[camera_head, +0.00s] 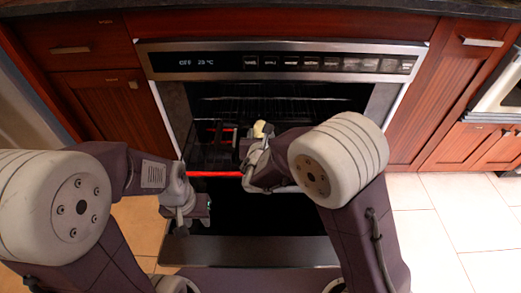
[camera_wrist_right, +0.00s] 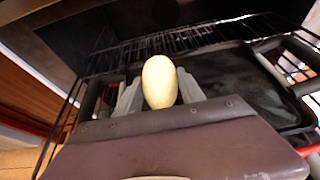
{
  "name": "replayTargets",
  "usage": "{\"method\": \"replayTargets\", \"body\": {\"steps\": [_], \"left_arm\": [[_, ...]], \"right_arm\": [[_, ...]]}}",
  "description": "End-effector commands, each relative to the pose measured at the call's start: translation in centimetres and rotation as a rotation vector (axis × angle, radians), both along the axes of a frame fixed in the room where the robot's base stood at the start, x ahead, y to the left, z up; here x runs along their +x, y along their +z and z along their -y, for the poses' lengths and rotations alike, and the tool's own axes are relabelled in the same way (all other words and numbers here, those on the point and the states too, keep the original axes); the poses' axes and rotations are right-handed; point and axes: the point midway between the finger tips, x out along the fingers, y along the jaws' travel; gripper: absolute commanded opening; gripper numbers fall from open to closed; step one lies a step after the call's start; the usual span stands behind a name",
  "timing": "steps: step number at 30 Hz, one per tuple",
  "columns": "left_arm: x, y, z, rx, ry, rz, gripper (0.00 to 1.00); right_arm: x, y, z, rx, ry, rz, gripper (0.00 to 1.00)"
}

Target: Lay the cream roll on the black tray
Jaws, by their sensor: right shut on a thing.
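The cream roll (camera_head: 259,128) is a small pale oval held at the oven mouth. It also shows large between the fingers in the right wrist view (camera_wrist_right: 160,82). My right gripper (camera_head: 256,138) is shut on it. The black tray (camera_wrist_right: 245,85) lies flat on the wire rack, beyond and to the right of the roll in the right wrist view. I cannot tell how high the roll is above it. My left gripper (camera_head: 196,212) is low, over the dark open door, away from the roll. Its fingers are too dark to read.
The oven (camera_head: 280,62) stands open with its control panel above. A wire rack (camera_wrist_right: 190,40) with red-marked edges (camera_head: 212,174) surrounds the tray. The lowered dark door (camera_head: 260,250) lies in front. Wooden cabinets (camera_head: 95,105) flank both sides. Pale floor (camera_head: 440,230) is clear at right.

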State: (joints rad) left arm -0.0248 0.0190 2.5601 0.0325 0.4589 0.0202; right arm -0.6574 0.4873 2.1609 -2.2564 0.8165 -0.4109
Motion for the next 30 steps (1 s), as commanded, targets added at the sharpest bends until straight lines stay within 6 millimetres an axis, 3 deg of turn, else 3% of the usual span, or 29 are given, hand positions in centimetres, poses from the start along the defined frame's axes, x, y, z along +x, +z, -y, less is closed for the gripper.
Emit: {"method": "replayTargets", "body": {"steps": [7, 14, 24, 25, 27, 30], "left_arm": [[0.0, -0.6, 0.0, 0.000, 0.000, 0.000, 0.36], [0.0, -3.6, 0.0, 0.000, 0.000, 0.000, 0.36], [0.0, -3.6, 0.0, 0.000, 0.000, 0.000, 0.36], [0.0, -3.4, 0.0, 0.000, 0.000, 0.000, 0.36], [0.0, -3.4, 0.0, 0.000, 0.000, 0.000, 0.36], [0.0, -3.4, 0.0, 0.000, 0.000, 0.000, 0.36]], "right_arm": [[-0.6, -0.8, -0.4, 0.000, -0.002, 0.001, 0.06], [-0.6, -4.8, -0.4, -0.001, -0.002, 0.000, 0.06], [-0.6, -4.8, -0.4, 0.001, -0.001, 0.001, 0.06], [-0.6, -4.7, -0.4, 0.001, -0.001, 0.001, 0.51], [-0.6, -4.6, -0.4, 0.001, -0.001, 0.000, 0.68], [-0.6, -4.6, -0.4, 0.001, -0.001, 0.000, 0.68]]}}
